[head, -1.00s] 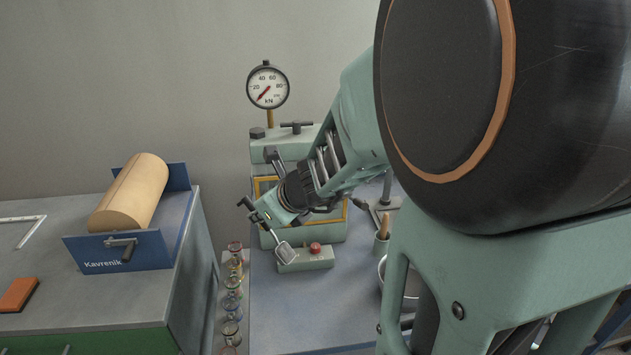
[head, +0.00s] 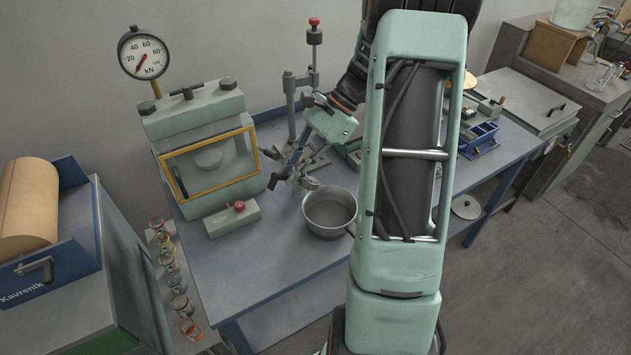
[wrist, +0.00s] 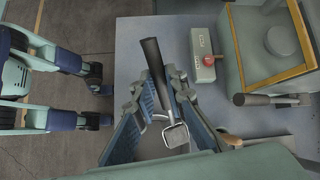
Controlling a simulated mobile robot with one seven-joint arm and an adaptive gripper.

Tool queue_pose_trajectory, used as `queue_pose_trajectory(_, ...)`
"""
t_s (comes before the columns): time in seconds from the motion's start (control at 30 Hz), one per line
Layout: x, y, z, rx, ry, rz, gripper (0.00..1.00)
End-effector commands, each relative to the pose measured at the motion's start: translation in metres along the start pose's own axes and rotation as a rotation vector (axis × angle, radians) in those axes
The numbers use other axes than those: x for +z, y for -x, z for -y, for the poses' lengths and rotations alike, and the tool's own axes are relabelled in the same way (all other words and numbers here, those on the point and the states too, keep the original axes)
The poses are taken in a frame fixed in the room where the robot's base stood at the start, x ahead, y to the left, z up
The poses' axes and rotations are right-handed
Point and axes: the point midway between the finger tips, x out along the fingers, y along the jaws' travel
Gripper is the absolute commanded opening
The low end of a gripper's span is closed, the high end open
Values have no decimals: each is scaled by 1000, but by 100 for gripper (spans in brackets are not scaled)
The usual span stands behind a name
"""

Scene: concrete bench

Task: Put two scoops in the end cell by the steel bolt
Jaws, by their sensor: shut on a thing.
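My gripper (head: 298,168) is shut on the scoop, over the bench just left of and behind the steel pan. In the wrist view, the scoop's black handle (wrist: 152,58) passes between the blue finger pads (wrist: 161,88). Its square metal head (wrist: 175,133) hangs on the near side; I cannot make out any load in it. The steel pan (head: 330,231) stands on the bench with grey material inside. A blue mould with cells (head: 479,139) stands right of my arm. Its cells are small and partly hidden, and I cannot make out the steel bolt.
A press with a yellow-framed window (head: 205,160) and dial gauge (head: 144,53) stands at left. A red-button box (head: 232,218) sits before it. A stand (head: 290,95) rises behind my gripper. A pale disc (head: 466,207) lies at right. Bench (head: 255,275) is clear in front.

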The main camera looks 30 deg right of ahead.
Motion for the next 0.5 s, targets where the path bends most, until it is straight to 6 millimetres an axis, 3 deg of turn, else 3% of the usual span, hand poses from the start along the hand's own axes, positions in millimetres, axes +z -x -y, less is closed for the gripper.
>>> queue_pose_trajectory(0.07, -12, 11, -25, 71, 91, 6, 0)
queue_pose_trajectory(0.2, -41, -2, -57, 143, 196, 1, 0)
queue_pose_trajectory(0.3, -55, -15, -65, 154, 220, -9, 0)
queue_pose_trajectory(0.5, -63, -24, -70, 157, 240, -33, 0)
